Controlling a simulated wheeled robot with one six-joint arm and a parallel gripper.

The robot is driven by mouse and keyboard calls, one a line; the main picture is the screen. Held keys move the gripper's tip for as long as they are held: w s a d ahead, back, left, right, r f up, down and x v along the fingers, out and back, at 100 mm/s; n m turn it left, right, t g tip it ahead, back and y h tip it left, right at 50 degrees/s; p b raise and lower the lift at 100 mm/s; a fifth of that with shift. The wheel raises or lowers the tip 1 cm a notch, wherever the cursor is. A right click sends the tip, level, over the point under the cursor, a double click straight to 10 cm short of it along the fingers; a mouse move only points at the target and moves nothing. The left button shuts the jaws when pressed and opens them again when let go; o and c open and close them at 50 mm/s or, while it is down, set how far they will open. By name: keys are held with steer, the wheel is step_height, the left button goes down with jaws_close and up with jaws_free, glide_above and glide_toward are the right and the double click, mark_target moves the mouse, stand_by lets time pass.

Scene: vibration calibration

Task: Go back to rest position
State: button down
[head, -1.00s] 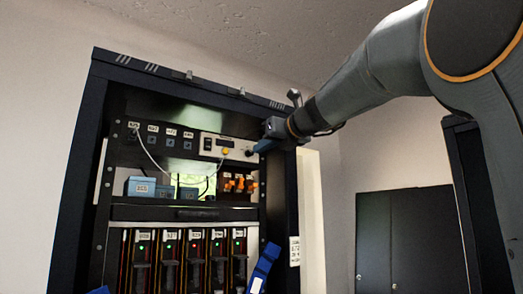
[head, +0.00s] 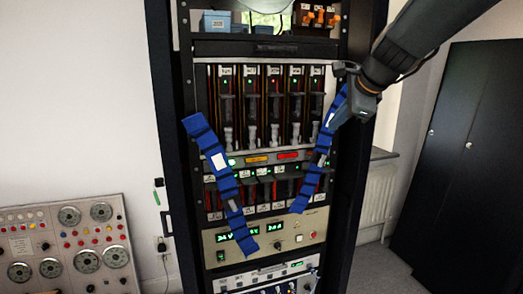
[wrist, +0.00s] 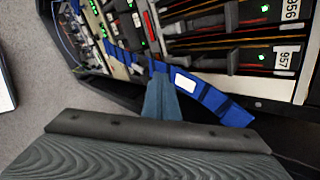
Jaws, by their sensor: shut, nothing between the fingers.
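My gripper (head: 334,121) is shut with nothing in its jaws. In the head view it is at the right side of the rack, in front of the right blue strap (head: 308,184). In the wrist view its blue-grey fingers (wrist: 160,90) come together, with the blue strap (wrist: 215,101) just beyond them; I cannot tell whether they touch it. My arm reaches in from the upper right of the head view.
The dark rack (head: 172,100) holds several lit modules (head: 274,107) and a panel with green displays (head: 290,236). A left blue strap (head: 225,190) hangs across its front. A gauge console (head: 60,245) stands left, a dark cabinet (head: 470,160) right. Floor shows between rack and cabinet.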

steer(key=s+f+n+g+h, duration=0.1)
steer(key=s+f+n+g, duration=0.2)
steer(key=s+f+n, duration=0.6)
steer(key=s+f+n+g+h, duration=0.1)
steer(key=s+f+n+g, duration=0.3)
steer(key=s+f+n, duration=0.6)
steer(key=s+f, duration=0.7)
steer(key=f, duration=0.5)
steer(key=shift+s+a+f+h, duration=0.25)
steer(key=shift+s+a+h, duration=0.05)
steer(key=shift+s+a, duration=0.1)
